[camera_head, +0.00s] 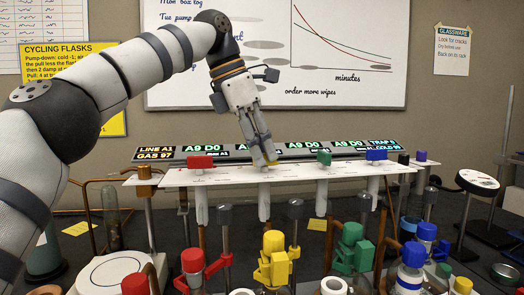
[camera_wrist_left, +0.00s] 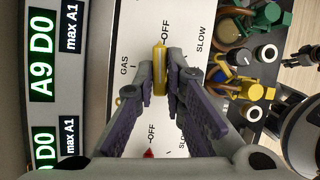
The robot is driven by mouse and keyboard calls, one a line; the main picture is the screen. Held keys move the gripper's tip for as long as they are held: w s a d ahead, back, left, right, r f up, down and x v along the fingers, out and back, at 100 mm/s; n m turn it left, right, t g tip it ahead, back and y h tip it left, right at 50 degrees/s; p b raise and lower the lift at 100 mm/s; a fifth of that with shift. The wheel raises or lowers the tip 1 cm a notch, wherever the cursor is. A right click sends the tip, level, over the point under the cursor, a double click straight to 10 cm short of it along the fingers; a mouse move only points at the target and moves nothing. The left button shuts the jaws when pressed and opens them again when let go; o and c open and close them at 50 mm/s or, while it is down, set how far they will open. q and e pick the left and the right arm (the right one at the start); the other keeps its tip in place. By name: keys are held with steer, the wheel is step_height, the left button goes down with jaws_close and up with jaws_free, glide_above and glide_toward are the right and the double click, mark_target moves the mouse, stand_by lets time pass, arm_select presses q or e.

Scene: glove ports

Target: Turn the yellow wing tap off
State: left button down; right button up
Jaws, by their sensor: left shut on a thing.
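The yellow wing tap (camera_wrist_left: 160,70) sits on the white panel between my left gripper's fingertips in the wrist view. Its long side runs up and down in that picture, with its upper end close to an OFF mark. GAS is printed to its left and SLOW to its upper right. In the head view only a little of the yellow tap (camera_head: 273,163) shows below the fingers. My left gripper (camera_head: 266,156) reaches down from above and is shut on the tap. My right gripper is not in view.
The white panel (camera_head: 235,178) also carries a red tap (camera_head: 200,162), a green tap (camera_head: 324,158) and a blue tap (camera_head: 376,155). A lit display strip (camera_head: 170,153) runs behind it. Flasks with coloured clamps, including a yellow one (camera_head: 273,258), crowd the front.

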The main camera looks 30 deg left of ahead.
arm_select(q)
steer(key=shift+f+m, duration=0.1)
steer(key=shift+m, duration=0.5)
steer(key=c, duration=1.7)
jaws_free()
steer(key=shift+g, duration=0.3)
steer(key=shift+o, duration=0.2)
